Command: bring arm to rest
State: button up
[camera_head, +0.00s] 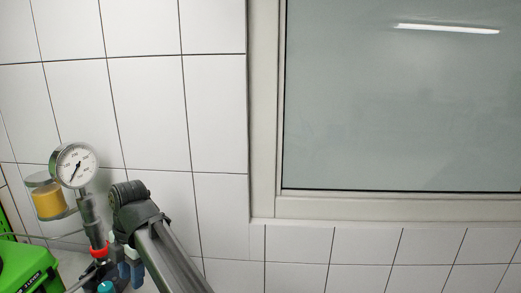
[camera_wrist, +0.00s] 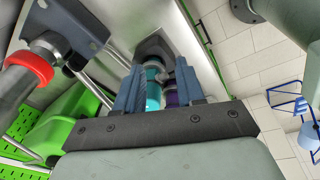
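My gripper (camera_wrist: 158,72) shows in the wrist view with two blue fingers standing apart. A teal cylindrical part (camera_wrist: 153,88) and a purple part (camera_wrist: 171,98) show in the gap between the fingers. They seem to lie beyond the fingers, and I see no clear grip on them. In the head view my gripper (camera_head: 130,272) is partly visible at the lower left, below the dark arm joint. My arm crosses the bottom of that view, and its lower part is cut off.
A round pressure gauge (camera_head: 73,165) stands on a metal stem with a red ring (camera_head: 100,251), close left of my arm. A jar with yellow content (camera_head: 48,203) and a green device (camera_head: 25,268) are farther left. A blue wire frame (camera_wrist: 290,100) shows at the wrist view's right.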

jog(key=w+d+f+m+g+h, duration=0.1)
jog(key=d+f+m, duration=0.4)
jog(key=d+f, duration=0.75)
jog(key=d+f+m+h, duration=0.1)
jog(key=d+f+m, duration=0.3)
jog(key=d+f, duration=0.8)
jog(key=w+d+f+m+g+h, duration=0.1)
jog(key=d+f+m, duration=0.55)
jog(key=f, duration=1.05)
jog(key=s+d+f+m+g+y, duration=0.1)
jog(key=s+d+f+m+g, duration=0.2)
jog(key=s+d+f+m, duration=1.2)
jog(key=s+d+f, duration=0.4)
jog(key=s+d, duration=0.1)
jog(key=s, duration=0.2)
jog(key=shift+s+d+f+m+g, duration=0.3)
jog(key=shift+s+d+f+m, duration=0.05)
jog(key=shift+s+f, duration=0.05)
